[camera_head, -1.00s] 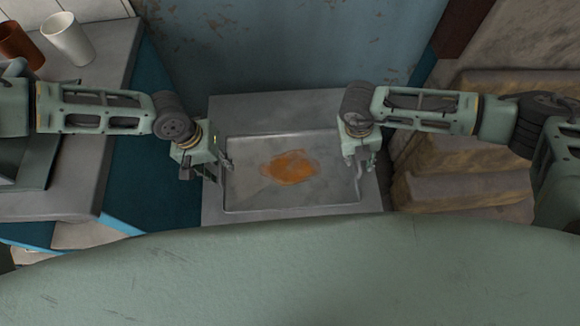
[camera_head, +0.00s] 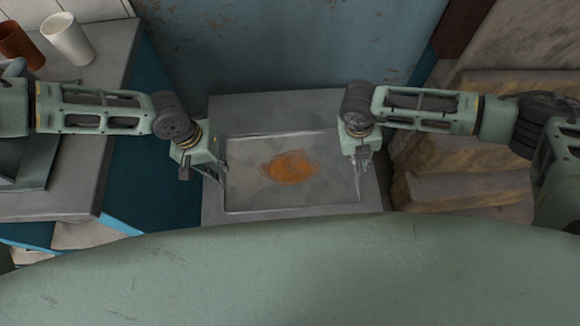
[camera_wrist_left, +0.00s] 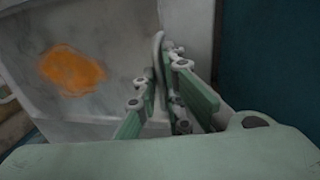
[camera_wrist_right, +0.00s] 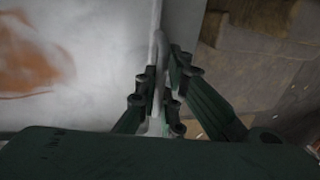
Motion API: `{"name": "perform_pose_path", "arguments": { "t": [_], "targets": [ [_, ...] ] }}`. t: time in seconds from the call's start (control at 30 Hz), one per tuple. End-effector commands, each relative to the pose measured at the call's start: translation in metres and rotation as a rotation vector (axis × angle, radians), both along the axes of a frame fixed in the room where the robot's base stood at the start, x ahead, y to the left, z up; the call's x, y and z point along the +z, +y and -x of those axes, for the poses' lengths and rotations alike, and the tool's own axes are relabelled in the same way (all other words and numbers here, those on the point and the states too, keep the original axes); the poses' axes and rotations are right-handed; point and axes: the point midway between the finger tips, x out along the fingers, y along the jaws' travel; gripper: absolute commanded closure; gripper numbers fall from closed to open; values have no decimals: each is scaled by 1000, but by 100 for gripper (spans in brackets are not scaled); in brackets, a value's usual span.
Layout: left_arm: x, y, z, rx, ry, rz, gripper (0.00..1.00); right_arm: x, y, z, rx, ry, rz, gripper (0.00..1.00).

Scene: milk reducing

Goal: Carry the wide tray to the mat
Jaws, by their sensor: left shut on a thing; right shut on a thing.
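The wide tray (camera_head: 245,195) is a grey, shallow metal tray with an orange-brown stain in its middle. It sits over a grey top in the middle of the head view. My left gripper (camera_head: 220,172) is shut on its left rim, and the left wrist view shows the fingers (camera_wrist_left: 160,80) on either side of that rim. My right gripper (camera_head: 361,165) is shut on the right rim, and the right wrist view shows its fingers (camera_wrist_right: 162,75) closed around it. I cannot tell whether the tray is lifted. I cannot make out a mat.
A grey counter (camera_head: 80,185) stands at the left, with a white cup (camera_head: 68,40) and a brown cup (camera_head: 20,45) at its back. A worn blue surface (camera_head: 290,45) lies beyond the tray. Brown stepped blocks (camera_head: 465,190) are at the right.

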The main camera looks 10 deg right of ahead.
Motion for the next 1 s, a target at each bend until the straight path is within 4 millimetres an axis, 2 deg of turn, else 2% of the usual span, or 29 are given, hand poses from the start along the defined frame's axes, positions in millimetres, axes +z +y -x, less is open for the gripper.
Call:
{"name": "perform_pose_path", "arguments": {
  "t": [0.43,0.8,1.0],
  "targets": [
    [9,-3,-1,7,0,10,100,8,3,0,-2,-2,-8,100],
    [42,-4,-1,5,-1,11,100,41,4,-1,-2,-3,-9,100],
    [53,-5,0,4,-1,12,100,52,4,-1,-2,-3,-10,100]
  ]
}}
